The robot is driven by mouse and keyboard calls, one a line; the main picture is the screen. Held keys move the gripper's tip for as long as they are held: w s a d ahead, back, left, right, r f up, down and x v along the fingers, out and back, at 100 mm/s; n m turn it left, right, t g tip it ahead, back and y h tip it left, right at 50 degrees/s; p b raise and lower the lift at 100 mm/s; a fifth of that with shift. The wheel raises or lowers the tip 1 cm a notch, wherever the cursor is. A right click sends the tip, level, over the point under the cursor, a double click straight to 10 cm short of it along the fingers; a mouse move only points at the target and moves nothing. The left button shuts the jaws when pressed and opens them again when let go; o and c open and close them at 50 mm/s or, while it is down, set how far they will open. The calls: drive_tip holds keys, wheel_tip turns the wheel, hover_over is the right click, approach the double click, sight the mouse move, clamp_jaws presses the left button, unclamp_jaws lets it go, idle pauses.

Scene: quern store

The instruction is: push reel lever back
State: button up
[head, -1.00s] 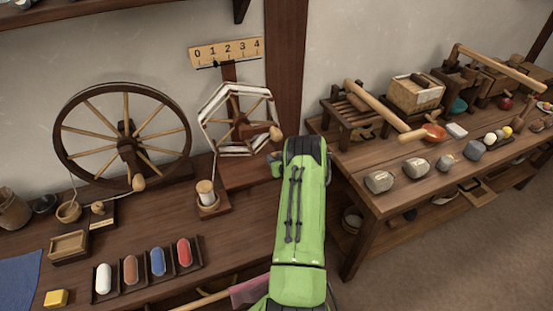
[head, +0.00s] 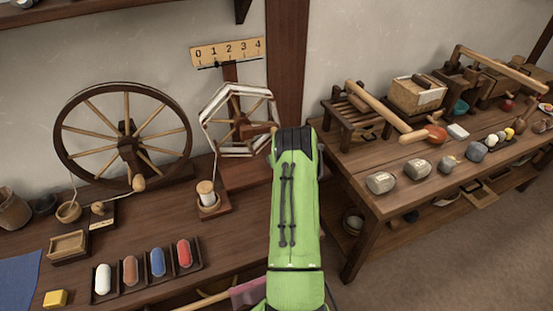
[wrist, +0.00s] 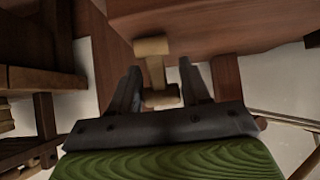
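The reel (head: 238,118), a pale many-sided frame with wooden spokes, stands on the left bench against the wall, under a scale numbered 0 to 4 (head: 226,51). A dark crank bar (head: 259,129) runs right from its hub, and its outer end is hidden behind my arm. In the head view my green arm covers the fingertips. In the wrist view my gripper (wrist: 160,82) is open, with its two dark fingers apart. A pale wooden piece with a thick head at each end (wrist: 154,68) shows between them; I cannot tell whether they touch it. Which part is the lever is unclear.
A spoked wheel (head: 122,136) and a thread spool (head: 207,196) stand left of the reel. A tray of coloured pieces (head: 147,272) lies in front. A second bench (head: 420,179) with stones and wooden devices stands to the right. A dark post (head: 287,60) rises behind.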

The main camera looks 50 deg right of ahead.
drive_tip(key=shift+o, duration=1.4)
drive_tip(key=p+v, duration=0.3)
drive_tip(key=v, duration=1.2)
drive_tip(key=shift+s+a+r, duration=0.15)
drive_tip(key=shift+s+r, duration=0.05)
drive_tip(key=shift+s, duration=0.05)
